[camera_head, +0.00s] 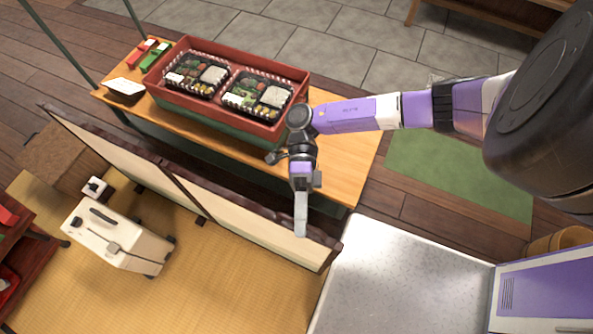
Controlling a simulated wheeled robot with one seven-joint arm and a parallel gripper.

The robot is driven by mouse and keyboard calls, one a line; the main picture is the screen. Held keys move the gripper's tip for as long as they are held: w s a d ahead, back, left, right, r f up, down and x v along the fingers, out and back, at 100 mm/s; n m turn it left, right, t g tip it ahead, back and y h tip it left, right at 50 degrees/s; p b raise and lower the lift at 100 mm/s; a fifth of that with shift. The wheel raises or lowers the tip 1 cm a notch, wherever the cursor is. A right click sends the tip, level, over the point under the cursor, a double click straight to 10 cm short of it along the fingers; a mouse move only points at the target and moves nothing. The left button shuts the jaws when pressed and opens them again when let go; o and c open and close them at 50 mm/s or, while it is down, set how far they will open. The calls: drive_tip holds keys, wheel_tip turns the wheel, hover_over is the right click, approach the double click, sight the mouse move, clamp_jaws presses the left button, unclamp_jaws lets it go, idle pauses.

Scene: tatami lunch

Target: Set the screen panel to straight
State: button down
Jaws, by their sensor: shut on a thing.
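The folding screen stands upright on the straw-coloured mat in front of the wooden table, with dark frames and cream faces. Its left panel (115,150) and right panel (240,218) meet at a dark joint, and their top edges run nearly in line from upper left to lower right. Any small angle at the joint is hard to judge. My gripper (300,222) points down at the right panel's top edge, towards its right end. It is shut on that panel; the exact contact is partly hidden by my gripper.
A wooden table (345,165) behind the screen bears a red crate (250,62) with two packed lunches, and a small white-topped tray (125,88). A cream case (115,238) stands on the mat (215,285) in front of the left panel. Bare mat lies before the right panel.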

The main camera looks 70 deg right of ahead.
drive_tip(key=shift+d+g, duration=0.3)
drive_tip(key=shift+d, duration=0.4)
drive_tip(key=c, duration=1.5)
unclamp_jaws()
drive_tip(key=shift+d, duration=0.1)
drive_tip(key=shift+o, duration=0.2)
drive_tip(key=b+v, duration=0.1)
drive_tip(key=v, duration=0.6)
drive_tip(key=shift+w+d, duration=0.15)
drive_tip(key=shift+d, duration=0.15)
drive_tip(key=shift+r, duration=0.2)
